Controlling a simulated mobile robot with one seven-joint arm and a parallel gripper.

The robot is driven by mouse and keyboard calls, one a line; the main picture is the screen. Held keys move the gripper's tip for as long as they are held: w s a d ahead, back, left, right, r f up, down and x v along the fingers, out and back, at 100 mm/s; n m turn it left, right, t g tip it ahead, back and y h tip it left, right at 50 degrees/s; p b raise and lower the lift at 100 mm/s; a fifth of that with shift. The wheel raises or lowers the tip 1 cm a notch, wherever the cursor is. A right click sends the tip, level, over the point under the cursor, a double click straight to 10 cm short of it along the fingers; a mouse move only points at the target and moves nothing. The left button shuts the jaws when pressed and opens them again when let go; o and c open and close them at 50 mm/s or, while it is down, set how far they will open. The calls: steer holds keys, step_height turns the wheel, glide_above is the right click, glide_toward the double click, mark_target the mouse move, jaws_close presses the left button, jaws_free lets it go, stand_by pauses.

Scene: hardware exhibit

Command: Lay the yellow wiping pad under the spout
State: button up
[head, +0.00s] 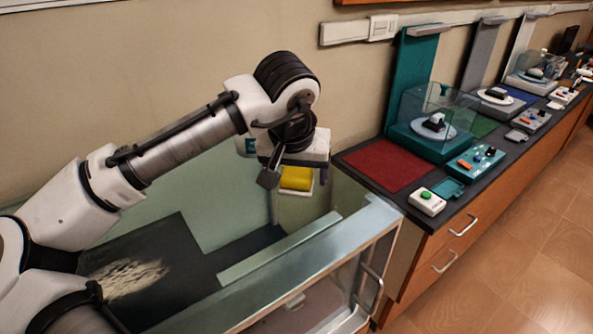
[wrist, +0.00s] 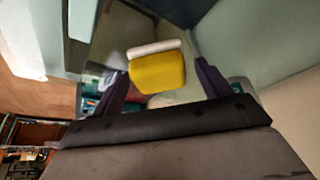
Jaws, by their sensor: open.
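The yellow wiping pad (head: 296,178) shows in the head view just below my gripper (head: 298,186), above the glass-sided case. In the wrist view the yellow pad (wrist: 158,73) has a pale strip along its far edge. It lies between the two dark fingers of my gripper (wrist: 161,68), with a visible gap on each side. My gripper is open. What supports the pad is unclear. I cannot make out a spout with certainty in either view.
A metal-framed glass case (head: 290,262) stands under my arm. To the right, a dark counter (head: 405,208) carries a red mat (head: 388,164), a green-button box (head: 427,201), a teal control box (head: 474,163) and a teal stand (head: 412,75) with a clear shield. The wall is close behind.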

steer(key=b+v, duration=0.2)
steer(key=v, duration=1)
